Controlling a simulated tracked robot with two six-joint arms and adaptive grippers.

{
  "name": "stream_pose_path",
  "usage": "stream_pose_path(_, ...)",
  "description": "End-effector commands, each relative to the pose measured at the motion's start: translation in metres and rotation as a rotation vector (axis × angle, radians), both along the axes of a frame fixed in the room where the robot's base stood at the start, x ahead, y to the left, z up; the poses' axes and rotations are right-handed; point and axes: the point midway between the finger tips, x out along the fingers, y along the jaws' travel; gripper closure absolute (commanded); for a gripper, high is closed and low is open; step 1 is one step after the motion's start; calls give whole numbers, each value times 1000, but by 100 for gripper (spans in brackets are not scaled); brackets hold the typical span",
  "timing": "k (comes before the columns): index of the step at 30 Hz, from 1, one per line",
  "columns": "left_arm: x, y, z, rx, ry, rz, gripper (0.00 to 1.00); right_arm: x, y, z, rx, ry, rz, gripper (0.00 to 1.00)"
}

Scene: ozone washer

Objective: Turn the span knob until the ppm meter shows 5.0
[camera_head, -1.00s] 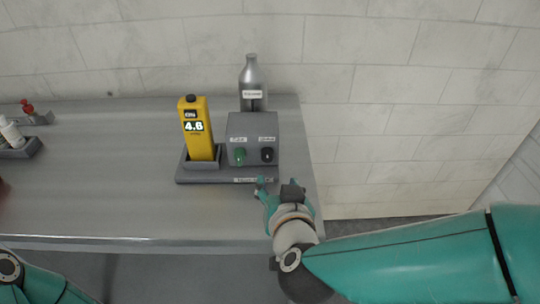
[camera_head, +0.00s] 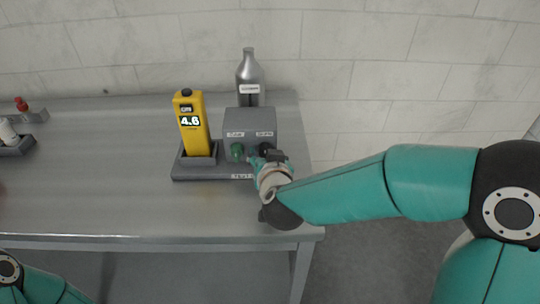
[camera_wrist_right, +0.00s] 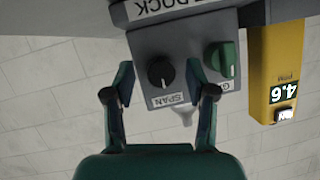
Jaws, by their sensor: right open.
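The yellow ppm meter (camera_head: 193,128) stands in its holder on the dock and reads 4.6. It also shows upside down in the right wrist view (camera_wrist_right: 276,75). The black span knob (camera_wrist_right: 160,72) sits on the grey box (camera_head: 250,119), above its SPAN label in the wrist view. The green knob (camera_head: 237,150) is beside it and also shows in the wrist view (camera_wrist_right: 220,58). My right gripper (camera_wrist_right: 159,86) is open, its fingers on either side of the span knob and apart from it. In the head view it partly covers that knob. My left gripper is out of view.
A grey bottle (camera_head: 248,72) stands behind the box. At the far left, a red-capped bottle (camera_head: 21,104) and a white bottle (camera_head: 7,131) stand in grey holders. The middle-left of the metal table (camera_head: 95,185) is clear. The table's right edge is close to the box.

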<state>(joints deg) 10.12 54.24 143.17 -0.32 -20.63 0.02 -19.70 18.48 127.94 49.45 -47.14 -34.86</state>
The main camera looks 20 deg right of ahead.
Motion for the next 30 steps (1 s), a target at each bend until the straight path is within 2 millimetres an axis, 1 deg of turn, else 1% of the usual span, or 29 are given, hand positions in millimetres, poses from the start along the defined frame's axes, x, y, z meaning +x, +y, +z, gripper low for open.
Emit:
stream_pose_path(2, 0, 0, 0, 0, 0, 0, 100, 0, 0, 0, 0, 0, 0, 44)
stream_pose_path(3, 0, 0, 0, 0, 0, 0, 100, 0, 0, 0, 0, 0, 1, 51)
stream_pose_path(12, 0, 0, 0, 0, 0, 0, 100, 0, 1, 0, 0, 0, 1, 100)
stream_pose_path(13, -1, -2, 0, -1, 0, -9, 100, -1, -18, 0, 0, 0, -12, 100)
stream_pose_path(14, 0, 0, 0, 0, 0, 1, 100, -1, -10, 0, 1, 1, -3, 100)
stream_pose_path(15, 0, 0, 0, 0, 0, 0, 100, 0, -6, 0, 1, 0, -3, 100)
stream_pose_path(20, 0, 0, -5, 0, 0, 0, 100, 0, -1, -2, 19, -5, -4, 100)
stream_pose_path(23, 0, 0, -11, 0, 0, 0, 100, 0, -1, -3, 47, -15, -5, 100)
stream_pose_path(26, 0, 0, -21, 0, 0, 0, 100, 0, -1, -5, 91, -28, -4, 100)
stream_pose_path(30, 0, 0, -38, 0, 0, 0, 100, -1, -2, -7, 178, -53, -4, 100)
